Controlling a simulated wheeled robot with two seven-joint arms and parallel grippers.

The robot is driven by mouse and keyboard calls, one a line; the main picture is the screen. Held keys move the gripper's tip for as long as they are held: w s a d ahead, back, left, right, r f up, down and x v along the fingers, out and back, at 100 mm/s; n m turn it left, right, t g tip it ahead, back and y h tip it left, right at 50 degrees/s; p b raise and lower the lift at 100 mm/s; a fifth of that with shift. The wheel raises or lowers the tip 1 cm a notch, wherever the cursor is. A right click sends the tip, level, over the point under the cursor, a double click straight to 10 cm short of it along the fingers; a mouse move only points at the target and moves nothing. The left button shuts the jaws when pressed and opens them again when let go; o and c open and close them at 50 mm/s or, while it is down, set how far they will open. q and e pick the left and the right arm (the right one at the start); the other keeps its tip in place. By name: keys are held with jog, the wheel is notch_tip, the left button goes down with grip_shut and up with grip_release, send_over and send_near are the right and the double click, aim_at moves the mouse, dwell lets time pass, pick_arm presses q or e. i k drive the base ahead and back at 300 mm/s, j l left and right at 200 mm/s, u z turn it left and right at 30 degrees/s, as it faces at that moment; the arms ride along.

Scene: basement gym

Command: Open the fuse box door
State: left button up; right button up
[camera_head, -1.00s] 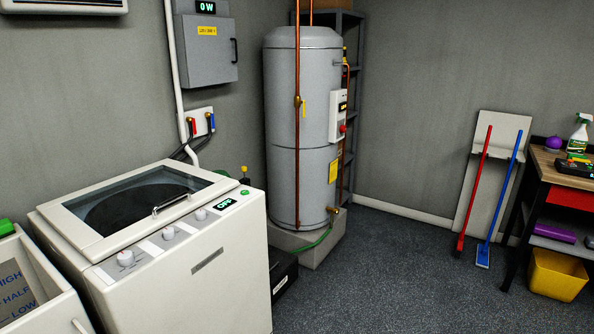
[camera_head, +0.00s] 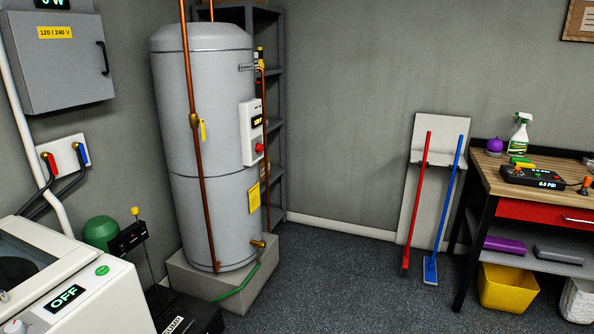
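The fuse box (camera_head: 62,75) is a grey metal cabinet on the wall at the upper left. Its door is shut and carries a yellow "120 / 240 V" label (camera_head: 55,33) and a dark handle (camera_head: 103,57) on the right side. A display above the door is cut off by the top edge of the view. Neither of my grippers is in view.
Below the fuse box are a wall valve panel (camera_head: 68,155) with hoses and a white washer (camera_head: 85,290). A grey water heater (camera_head: 212,150) stands right of it. A workbench (camera_head: 545,178) is at the right. The middle floor (camera_head: 345,275) is clear.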

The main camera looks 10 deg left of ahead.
aim_at(64, 62)
jog(key=i+l+u, duration=0.1)
jog(key=i, duration=1.9)
